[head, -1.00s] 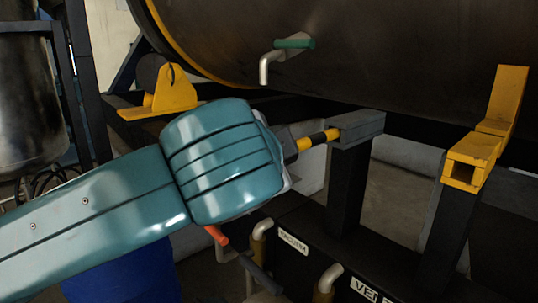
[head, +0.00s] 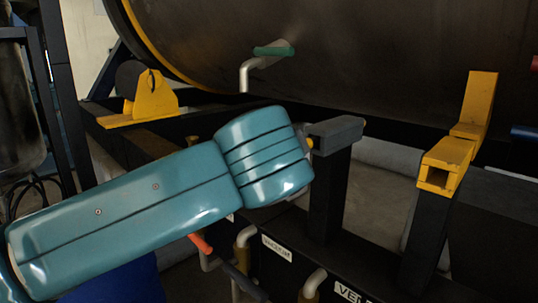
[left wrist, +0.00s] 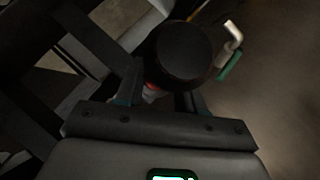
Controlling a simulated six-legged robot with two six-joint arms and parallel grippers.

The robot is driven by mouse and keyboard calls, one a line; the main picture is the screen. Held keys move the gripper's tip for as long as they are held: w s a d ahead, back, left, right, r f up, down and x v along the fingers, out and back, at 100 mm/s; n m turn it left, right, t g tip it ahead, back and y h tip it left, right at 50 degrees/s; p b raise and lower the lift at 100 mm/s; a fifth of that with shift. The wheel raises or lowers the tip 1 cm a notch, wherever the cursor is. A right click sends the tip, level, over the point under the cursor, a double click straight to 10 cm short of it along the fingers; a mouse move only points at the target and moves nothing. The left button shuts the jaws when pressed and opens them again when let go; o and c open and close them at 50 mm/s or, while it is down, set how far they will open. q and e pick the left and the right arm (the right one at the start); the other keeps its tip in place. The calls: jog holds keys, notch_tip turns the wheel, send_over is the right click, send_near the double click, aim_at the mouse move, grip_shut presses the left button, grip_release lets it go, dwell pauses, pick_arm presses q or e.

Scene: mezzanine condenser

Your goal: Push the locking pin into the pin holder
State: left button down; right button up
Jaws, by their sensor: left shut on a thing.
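My left arm comes in from the left in the head view, and its teal wrist hides the gripper. In the left wrist view my left gripper (left wrist: 162,88) is shut on the locking pin, whose round dark end (left wrist: 180,52) sits at the fingers. In the head view only a small yellow bit of the locking pin (head: 310,143) shows past the wrist, close to the left end of a grey block (head: 337,130) on a dark post, which looks like the pin holder. The wrist hides how deep the pin sits. My right gripper is not in view.
A large dark tank (head: 360,60) with a green-handled valve (head: 273,51) hangs above. A yellow bracket with a square opening (head: 443,165) stands at right, another yellow bracket (head: 152,100) at left. Pipes with an orange-red handle (head: 201,243) lie below the wrist.

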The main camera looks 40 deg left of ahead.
pick_arm(q)
jog(key=shift+w+d+p, duration=0.15)
jog(key=shift+w+p, duration=0.2)
jog(key=shift+w, duration=1.05)
jog(key=shift+w+d+p, duration=0.1)
jog(key=shift+w+p, duration=0.25)
jog(key=shift+w, duration=1.05)
jog(key=c, duration=0.6)
grip_release()
jog(key=shift+d, duration=0.1)
